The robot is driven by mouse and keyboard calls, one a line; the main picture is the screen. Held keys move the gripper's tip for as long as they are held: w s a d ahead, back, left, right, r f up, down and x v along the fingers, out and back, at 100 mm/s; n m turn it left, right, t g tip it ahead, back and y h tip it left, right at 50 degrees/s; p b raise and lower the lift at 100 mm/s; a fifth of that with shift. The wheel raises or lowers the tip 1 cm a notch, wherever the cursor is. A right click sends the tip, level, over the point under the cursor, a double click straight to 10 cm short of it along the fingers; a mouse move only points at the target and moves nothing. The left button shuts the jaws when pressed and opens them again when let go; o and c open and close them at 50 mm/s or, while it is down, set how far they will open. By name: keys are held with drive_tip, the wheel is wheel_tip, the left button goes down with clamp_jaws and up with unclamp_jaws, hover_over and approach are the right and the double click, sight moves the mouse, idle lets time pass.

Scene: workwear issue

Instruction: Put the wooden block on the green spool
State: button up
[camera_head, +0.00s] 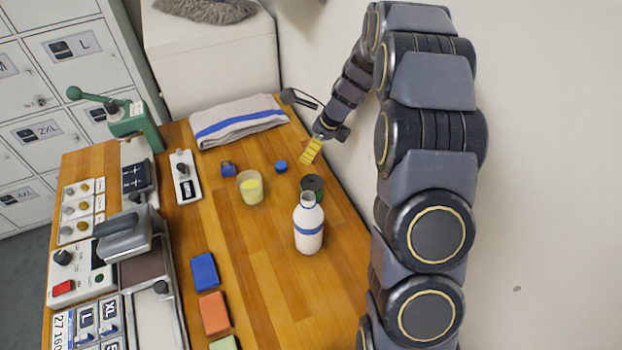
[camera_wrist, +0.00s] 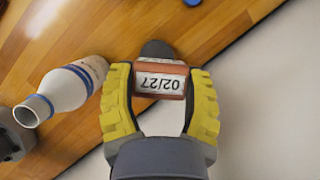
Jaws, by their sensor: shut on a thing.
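In the wrist view, my gripper (camera_wrist: 160,98) has its yellow fingers closed on the sides of a reddish-brown block (camera_wrist: 140,68), which I take for the wooden block. Its white label reads 02/27, upside down. A dark rounded shape shows just behind it; I cannot tell whether that is the spool. In the head view, my gripper (camera_head: 311,152) is near the table's right edge, and the block cannot be made out there. The spool (camera_head: 312,183), dark-topped with a green rim, stands on the table below my gripper in the picture, partly hidden by the bottle.
A white bottle with a blue band (camera_head: 309,235) stands close in front of the spool. A blue cap (camera_head: 280,166), a cup with yellow contents (camera_head: 250,188) and a small blue item (camera_head: 228,169) are to the left. A folded towel (camera_head: 236,122) lies behind. The wall is at right.

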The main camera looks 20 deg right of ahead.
sight(308, 181)
wheel_tip(308, 181, down, 9)
drive_tip(key=shift+a+f, duration=0.1)
drive_tip(key=shift+f, duration=0.05)
idle(0.4)
drive_tip(key=o, duration=0.9)
drive_tip(key=shift+f, duration=0.1)
drive_tip(key=shift+o, duration=0.2)
